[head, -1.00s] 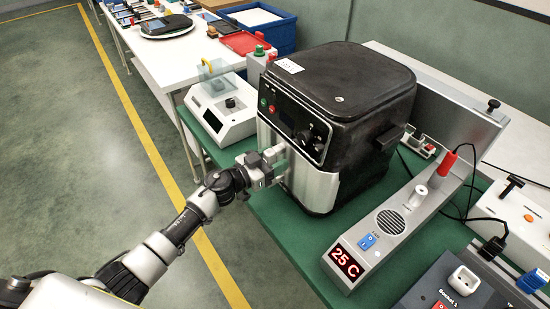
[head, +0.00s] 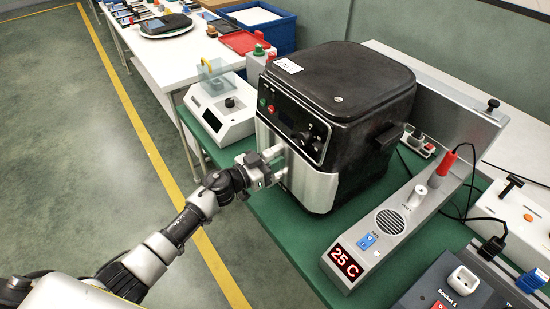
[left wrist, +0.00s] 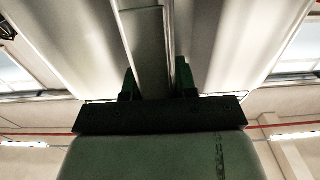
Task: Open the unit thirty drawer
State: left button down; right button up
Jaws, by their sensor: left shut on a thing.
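The black and silver fryer unit (head: 345,95) stands on the green-topped table, with a small label on its lid too small to read surely. Its silver drawer front (head: 312,185) faces my left arm. My left gripper (head: 272,166) is at the drawer front, shut on its upright handle. In the left wrist view the handle (left wrist: 150,55) runs between the two dark fingers of the gripper (left wrist: 157,82). The drawer looks at most slightly out; I cannot tell any gap. My right gripper is not in view.
A white device (head: 222,108) stands left of the fryer. A grey heater unit reading 25 C (head: 390,225) and a socket box (head: 455,285) are to the right. A blue bin (head: 265,28) is behind. The floor at left is clear.

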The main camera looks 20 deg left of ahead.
pick_arm(q)
jog(key=p+v, duration=0.5)
jog(key=v, duration=1.8)
jog(key=shift+p, duration=0.35)
jog(key=c, duration=0.9)
grip_release()
jog(key=b+v, duration=0.2)
jog(key=v, duration=0.9)
jog(key=shift+w, duration=0.1)
jog(key=shift+f, duration=0.15)
